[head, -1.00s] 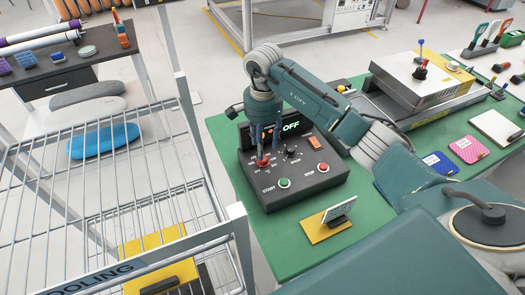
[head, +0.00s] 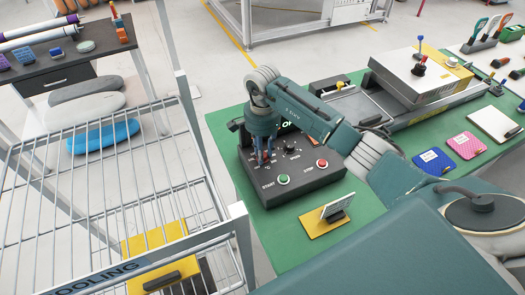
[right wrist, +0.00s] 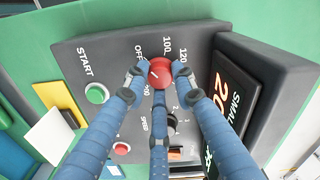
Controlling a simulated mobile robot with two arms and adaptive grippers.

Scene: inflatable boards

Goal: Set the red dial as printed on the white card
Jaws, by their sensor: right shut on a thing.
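The red dial (right wrist: 160,72) sits on the dark control box (head: 300,183). My right gripper (head: 263,163) comes down on it from above. In the right wrist view its three blue fingers (right wrist: 154,78) are shut around the dial. OFF, 100 and 120 are printed around it; a white mark shows on the dial, but I cannot tell which setting it meets. The white card (head: 336,205) stands tilted on a yellow base in front of the box; its print is too small to read. My left gripper is not in view.
The box also bears a green START button (head: 283,179), a red STOP button (head: 322,163) and a black knob (right wrist: 171,122). Its display (right wrist: 226,95) is partly hidden. A wire rack (head: 110,170) stands left of the green table (head: 290,240). Blue and pink pads lie right.

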